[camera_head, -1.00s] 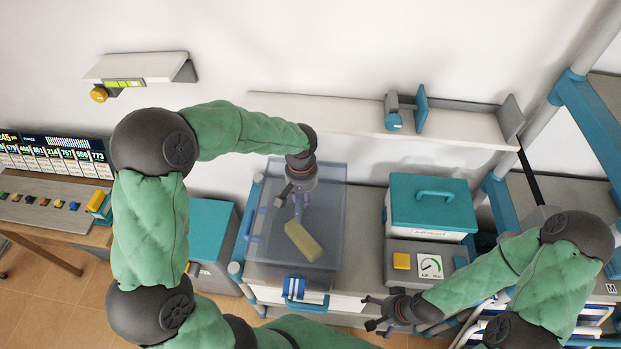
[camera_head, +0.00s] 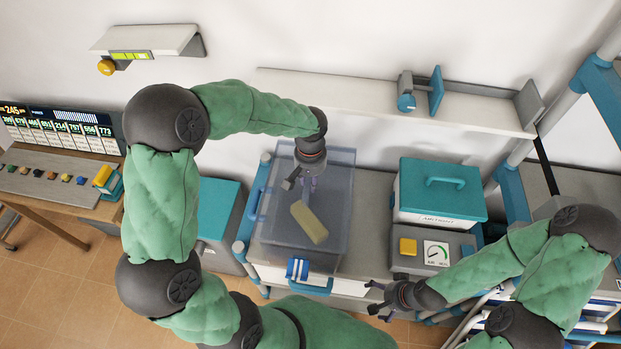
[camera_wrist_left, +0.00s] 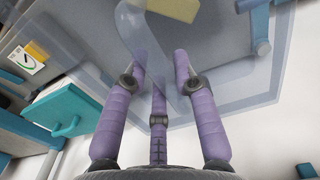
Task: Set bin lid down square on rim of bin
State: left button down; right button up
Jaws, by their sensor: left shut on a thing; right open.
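The clear, blue-grey bin lid (camera_head: 328,185) is seen over the see-through bin (camera_head: 286,248) in the head view. My left gripper (camera_head: 306,185) is above it, shut on the lid's clear handle. In the left wrist view the clear handle strip (camera_wrist_left: 163,75) runs between the fingers of my left gripper (camera_wrist_left: 160,62). A yellow block (camera_head: 309,222) shows through the clear plastic. Lid and bin edges blend together, so I cannot tell whether the lid touches the rim all round. My right gripper (camera_head: 374,300) is open and empty, right of the bin and near the counter front.
A white box with a teal lid (camera_head: 440,185) stands right of the bin on a grey unit with a yellow button (camera_head: 407,246) and a dial (camera_head: 436,253). A wall shelf (camera_head: 350,98) runs behind. A teal-topped cabinet (camera_head: 219,205) is at left.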

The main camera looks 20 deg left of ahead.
pick_arm(q)
jog(key=shift+f+b, duration=1.15)
jog(key=shift+f, duration=0.6)
dwell(0.7)
jog(key=shift+f+b, duration=1.5)
jog(key=c, duration=0.9)
grip_release()
notch_tip(320, 180, up, 12)
jog(key=shift+r, duration=0.1)
